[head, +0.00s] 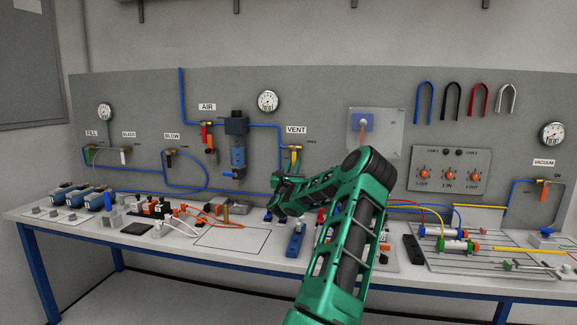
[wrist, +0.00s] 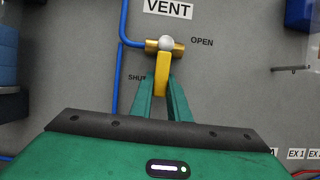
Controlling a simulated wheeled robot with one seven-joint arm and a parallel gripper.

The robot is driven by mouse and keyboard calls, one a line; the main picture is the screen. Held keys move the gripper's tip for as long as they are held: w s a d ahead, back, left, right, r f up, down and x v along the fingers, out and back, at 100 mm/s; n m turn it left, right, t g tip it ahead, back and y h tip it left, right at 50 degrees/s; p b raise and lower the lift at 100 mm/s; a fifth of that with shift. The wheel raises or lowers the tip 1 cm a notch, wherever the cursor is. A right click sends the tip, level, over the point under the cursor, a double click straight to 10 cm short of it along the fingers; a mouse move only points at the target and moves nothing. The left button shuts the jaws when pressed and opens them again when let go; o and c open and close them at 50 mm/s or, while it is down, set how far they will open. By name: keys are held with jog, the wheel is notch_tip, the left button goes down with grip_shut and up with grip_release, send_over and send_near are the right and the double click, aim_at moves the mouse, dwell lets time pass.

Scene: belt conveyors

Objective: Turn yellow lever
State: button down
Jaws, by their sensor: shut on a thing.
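The yellow lever (wrist: 162,72) hangs down from a brass valve (wrist: 151,45) with a silver knob under the VENT sign. It points almost straight down, with the SHUT label at its lower left and the OPEN label to the right of the valve. My gripper (wrist: 163,82) has its two green fingers closed on the lever's lower part, one on each side. In the head view the yellow lever (head: 292,156) is small and partly hidden by my green gripper (head: 294,169).
The grey panel (head: 334,90) also carries an orange AIR lever (head: 209,142), a blue filter unit (head: 237,145) and gauges. A blue pipe (wrist: 121,50) runs beside the valve. The bench (head: 70,222) below holds cylinders and small fittings; the panel around the lever is clear.

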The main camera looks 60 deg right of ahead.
jog(key=shift+w+a+r, duration=0.1)
jog(key=shift+w+a, duration=0.1)
jog(key=shift+w, duration=0.25)
jog(key=c, duration=1.7)
grip_release()
jog(key=shift+w, duration=0.15)
jog(key=shift+s, duration=0.2)
jog(key=shift+d, duration=0.1)
jog(key=shift+s+f, duration=0.1)
jog(key=shift+f, duration=0.1)
jog(key=v, duration=1)
jog(key=shift+a+f, duration=0.1)
jog(key=shift+a, duration=0.35)
